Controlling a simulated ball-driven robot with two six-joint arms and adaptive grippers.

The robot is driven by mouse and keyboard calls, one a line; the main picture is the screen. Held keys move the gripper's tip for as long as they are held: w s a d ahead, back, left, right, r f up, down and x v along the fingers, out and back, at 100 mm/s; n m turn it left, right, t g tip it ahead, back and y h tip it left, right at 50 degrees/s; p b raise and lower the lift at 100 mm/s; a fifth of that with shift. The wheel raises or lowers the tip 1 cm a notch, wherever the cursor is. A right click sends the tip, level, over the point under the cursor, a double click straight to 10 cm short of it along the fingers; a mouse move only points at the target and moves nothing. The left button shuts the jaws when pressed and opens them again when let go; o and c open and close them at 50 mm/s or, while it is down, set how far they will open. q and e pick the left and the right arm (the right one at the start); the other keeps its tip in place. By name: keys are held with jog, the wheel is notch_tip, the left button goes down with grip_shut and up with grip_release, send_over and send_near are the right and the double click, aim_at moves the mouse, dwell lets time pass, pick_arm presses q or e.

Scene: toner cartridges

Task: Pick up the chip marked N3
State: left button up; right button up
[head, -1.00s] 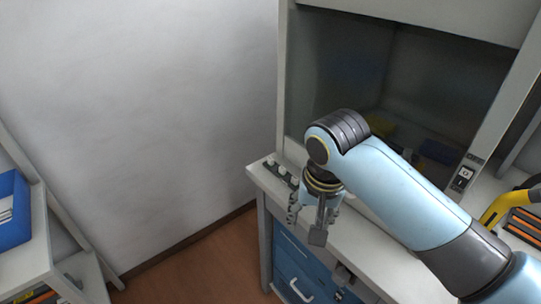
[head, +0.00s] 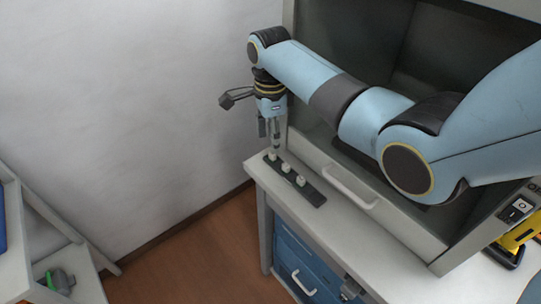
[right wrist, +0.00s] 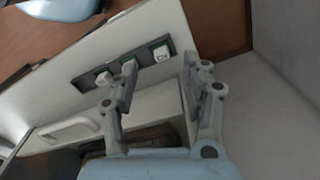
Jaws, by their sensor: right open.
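Several small white chips sit on a dark strip (head: 312,194) at the left end of the white bench. They are the far chip (head: 272,156), the middle chip (head: 286,167) and the near chip (head: 301,180). In the right wrist view, the chip between the finger lines (right wrist: 162,53) bears dark writing too small to read surely; another chip (right wrist: 103,78) lies to the left, and one is partly hidden by a finger. My right gripper (head: 269,138) is open, pointing down just above the far chip; its fingers (right wrist: 161,72) also show in the wrist view. My left gripper is out of view.
The fume hood (head: 350,185) with a grey handle stands right behind the strip. A wall is to the left. Blue drawers (head: 290,262) are under the bench. A yellow tool (head: 520,236) lies at the far right. A shelf (head: 75,262) holds a green-and-grey object.

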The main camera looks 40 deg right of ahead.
aim_at(272, 157)
jog(key=shift+w+a+f, duration=0.1)
jog(key=shift+f, duration=0.35)
jog(key=f, duration=0.3)
jog(key=shift+d, duration=0.4)
jog(key=shift+f, duration=0.7)
jog(key=shift+c, duration=1.7)
jog(key=c, duration=0.4)
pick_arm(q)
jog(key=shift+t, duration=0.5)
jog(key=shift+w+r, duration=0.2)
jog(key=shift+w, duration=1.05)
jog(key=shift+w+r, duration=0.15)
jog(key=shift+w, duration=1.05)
pick_arm(e)
jog(key=shift+c, duration=0.6)
